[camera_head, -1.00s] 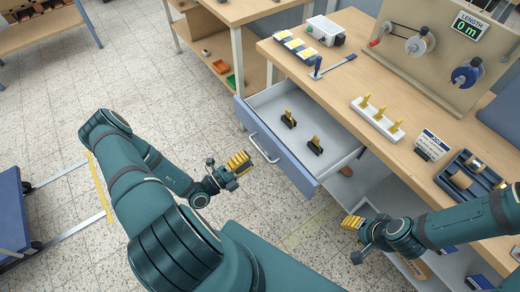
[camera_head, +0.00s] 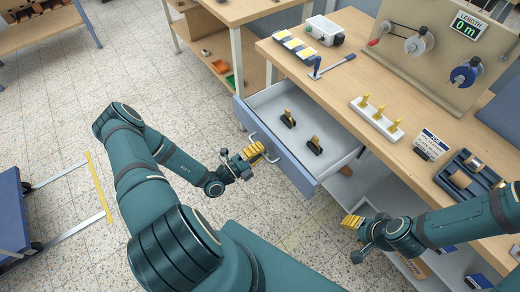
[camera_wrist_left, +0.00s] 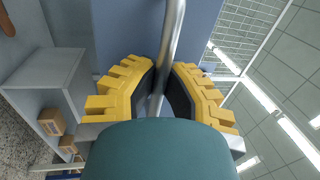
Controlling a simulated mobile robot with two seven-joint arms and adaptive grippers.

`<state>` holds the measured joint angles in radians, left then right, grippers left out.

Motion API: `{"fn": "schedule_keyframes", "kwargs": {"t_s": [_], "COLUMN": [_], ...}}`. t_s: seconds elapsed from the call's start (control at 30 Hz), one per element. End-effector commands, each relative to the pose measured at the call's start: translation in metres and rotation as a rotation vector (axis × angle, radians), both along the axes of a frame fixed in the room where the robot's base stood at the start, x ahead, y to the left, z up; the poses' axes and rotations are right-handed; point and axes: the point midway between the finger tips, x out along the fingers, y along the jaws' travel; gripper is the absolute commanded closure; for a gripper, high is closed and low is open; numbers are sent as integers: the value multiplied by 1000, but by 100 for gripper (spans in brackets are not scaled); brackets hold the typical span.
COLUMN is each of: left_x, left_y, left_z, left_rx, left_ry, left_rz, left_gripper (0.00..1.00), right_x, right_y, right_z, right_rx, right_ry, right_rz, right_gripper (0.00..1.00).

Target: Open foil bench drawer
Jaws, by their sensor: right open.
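The drawer (camera_head: 312,112) of the foil bench stands pulled out, with its blue-grey front (camera_head: 291,170) facing me. It holds two black-based stamps with yellow tops. A curved metal handle (camera_head: 270,157) is on the front. My left gripper (camera_head: 256,151) is at the handle. In the left wrist view, the handle bar (camera_wrist_left: 172,40) runs between the yellow fingers of my left gripper (camera_wrist_left: 161,75). Whether the fingers press on the bar is unclear. My right gripper (camera_head: 350,221) is open and empty, low in front of the bench's shelves.
The bench top (camera_head: 345,87) carries a stamp rack (camera_head: 377,120), foil reels with a length display (camera_head: 466,26), a hand lever (camera_head: 333,66) and a dark blue tray (camera_head: 468,176). Open floor lies left of the drawer. A blue cart (camera_head: 12,212) stands at the left edge.

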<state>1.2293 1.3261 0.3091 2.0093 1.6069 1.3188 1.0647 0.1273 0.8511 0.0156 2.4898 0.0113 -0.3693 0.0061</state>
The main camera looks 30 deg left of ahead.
Motion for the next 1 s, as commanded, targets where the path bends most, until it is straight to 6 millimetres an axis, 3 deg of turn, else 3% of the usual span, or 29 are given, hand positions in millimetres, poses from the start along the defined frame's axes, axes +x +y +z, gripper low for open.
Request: {"fn": "schedule_keyframes", "kwargs": {"t_s": [0.17,0.5,0.73,0.77,0.87,1.0], "left_x": [-3,-46,-46,-46,-46,-46], "left_y": [2,20,19,19,19,19], "left_z": [0,0,0,-1,-1,0], "left_rx": [0,1,-1,-1,-1,-1], "left_ry": [1,2,1,1,1,1], "left_rz": [1,1,0,0,0,0], "left_gripper": [100,100,100,94,59,59], "right_x": [0,1,1,1,2,1], "right_y": [0,0,0,0,0,0], "right_z": [0,5,4,4,4,4], "right_rx": [0,0,0,0,0,0], "right_ry": [0,-3,-3,-3,-3,-3], "right_rz": [0,-2,-2,-2,-2,-2], "right_gripper": [53,53,53,53,53,53]}}
